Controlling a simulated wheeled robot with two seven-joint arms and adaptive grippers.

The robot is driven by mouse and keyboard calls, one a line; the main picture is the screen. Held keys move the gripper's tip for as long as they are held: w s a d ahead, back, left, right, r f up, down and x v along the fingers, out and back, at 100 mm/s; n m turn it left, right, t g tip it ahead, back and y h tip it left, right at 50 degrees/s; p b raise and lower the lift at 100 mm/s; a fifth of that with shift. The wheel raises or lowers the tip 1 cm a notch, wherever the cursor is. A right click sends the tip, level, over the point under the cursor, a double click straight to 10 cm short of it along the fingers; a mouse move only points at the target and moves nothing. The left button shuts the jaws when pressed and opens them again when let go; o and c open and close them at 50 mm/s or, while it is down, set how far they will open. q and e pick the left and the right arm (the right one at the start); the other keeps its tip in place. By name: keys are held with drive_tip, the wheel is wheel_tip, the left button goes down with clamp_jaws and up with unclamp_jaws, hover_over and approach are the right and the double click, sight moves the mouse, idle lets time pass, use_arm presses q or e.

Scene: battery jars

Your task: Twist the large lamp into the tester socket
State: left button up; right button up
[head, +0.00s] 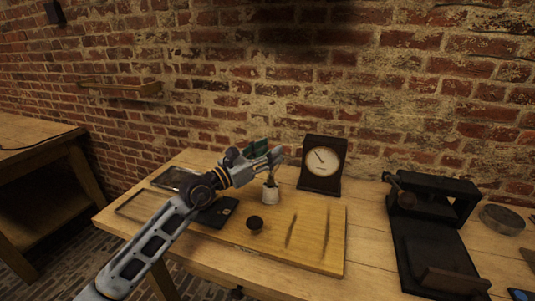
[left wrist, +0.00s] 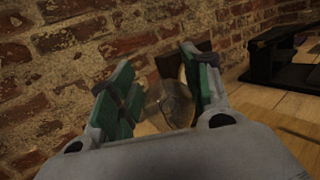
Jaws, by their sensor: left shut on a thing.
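My left gripper (head: 278,154) reaches in from the left and is held above the wooden board. In the left wrist view its green-padded fingers (left wrist: 160,92) are shut on the large lamp, a clear glass bulb (left wrist: 172,108) that shows between them. A dark round piece (head: 255,223) on the board may be the tester socket; I cannot tell for sure. It lies apart from the gripper, lower and nearer. My right gripper is not in view.
The board (head: 315,250) has two dark slots. A black stand (head: 430,240) and a round tin (head: 500,219) are at the right.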

use_arm(q)
drive_tip(key=shift+g+b, duration=0.3)
drive_tip(key=shift+b, duration=0.1)
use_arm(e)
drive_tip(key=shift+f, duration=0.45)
use_arm(q)
drive_tip(key=shift+f+b, duration=0.55)
drive_tip(key=shift+f, duration=0.5)
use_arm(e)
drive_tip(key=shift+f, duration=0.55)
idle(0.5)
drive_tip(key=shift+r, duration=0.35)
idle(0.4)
